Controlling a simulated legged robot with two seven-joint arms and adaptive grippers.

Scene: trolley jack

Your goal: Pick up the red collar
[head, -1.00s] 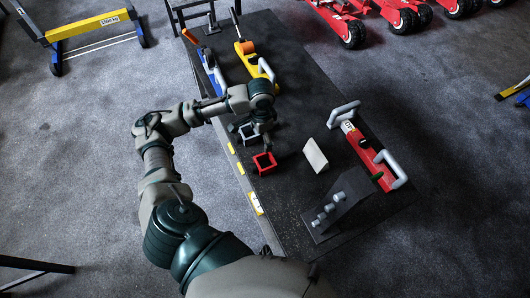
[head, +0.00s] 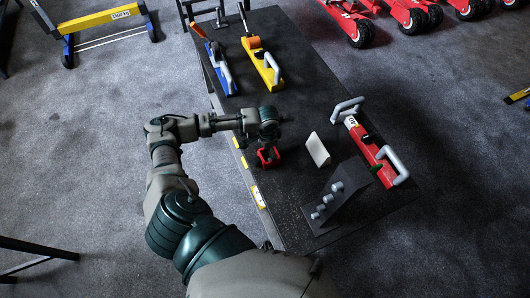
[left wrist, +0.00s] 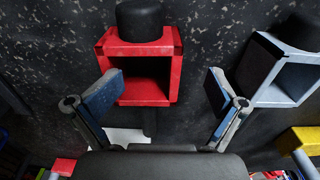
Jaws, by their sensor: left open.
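The red collar (head: 268,158) is a small square frame on the dark table, near its left edge. In the left wrist view the red collar (left wrist: 167,88) is a hollow box with its opening facing the camera. A black round knob shows at its upper edge. My left gripper (head: 268,143) is over the collar in the head view, and the arm hides part of the collar. In the left wrist view my left gripper (left wrist: 166,76) is open, one finger on each side of the collar, and seems apart from it. My right gripper is not in view.
A light grey collar (left wrist: 283,75) stands close to the right finger. A white wedge (head: 317,149), a dark stand with grey pegs (head: 340,198) and a red jack (head: 372,152) are to the right. Blue (head: 221,68) and yellow (head: 262,62) jacks lie at the far end.

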